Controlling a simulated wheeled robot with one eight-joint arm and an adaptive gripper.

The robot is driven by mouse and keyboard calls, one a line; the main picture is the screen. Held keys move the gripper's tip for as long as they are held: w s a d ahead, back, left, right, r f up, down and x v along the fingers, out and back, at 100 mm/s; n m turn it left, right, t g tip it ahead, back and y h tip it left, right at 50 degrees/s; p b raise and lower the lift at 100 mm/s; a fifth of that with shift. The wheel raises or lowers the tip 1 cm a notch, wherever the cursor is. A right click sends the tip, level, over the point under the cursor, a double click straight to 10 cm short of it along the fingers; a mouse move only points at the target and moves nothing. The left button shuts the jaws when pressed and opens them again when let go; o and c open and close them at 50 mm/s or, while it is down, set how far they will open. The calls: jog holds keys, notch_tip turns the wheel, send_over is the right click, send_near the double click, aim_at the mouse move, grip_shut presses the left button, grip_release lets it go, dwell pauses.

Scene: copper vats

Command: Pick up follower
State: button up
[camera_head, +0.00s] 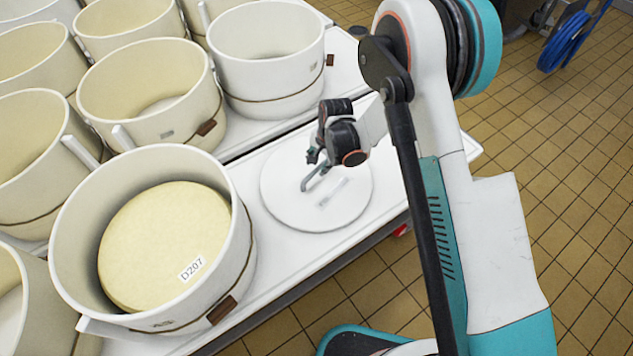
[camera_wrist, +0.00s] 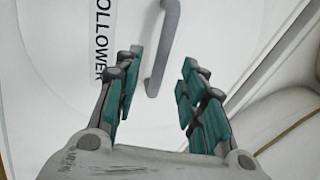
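The follower (camera_head: 345,210) is a round white disc lying flat on the white table, with a bar handle (camera_head: 322,177) on top. In the wrist view the follower (camera_wrist: 212,50) fills much of the picture, with the grey handle (camera_wrist: 163,45) and a label (camera_wrist: 103,40) reading "OLLOWER", its first letter cut off. My gripper (camera_head: 312,170) is over the disc, close to the handle. In the wrist view my gripper (camera_wrist: 158,90) is open, its teal finger pads apart, with the handle's near end between and ahead of them. Contact with the handle cannot be told.
A white vat (camera_head: 240,205) with a cheese wheel (camera_head: 165,245) labelled D207 stands left of the follower. Several more vats, such as one at the back (camera_head: 265,75), crowd the left and rear. The tiled floor (camera_head: 560,180) lies right of the table edge.

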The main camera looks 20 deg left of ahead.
aim_at(316, 170)
jog(key=shift+w+a+f+b, duration=0.1)
jog(key=shift+a+f+b, duration=0.15)
jog(key=shift+f+b, duration=0.6)
jog(key=shift+w+a+f+b, duration=0.1)
jog(key=shift+a+f+b, duration=0.1)
jog(key=shift+f, duration=1.2)
jog(key=shift+w+a+f+b, duration=0.1)
jog(key=shift+a+f+b, duration=0.15)
jog(key=shift+f+b, duration=0.6)
jog(key=shift+f+p, duration=0.2)
jog(key=shift+p, duration=0.15)
grip_shut()
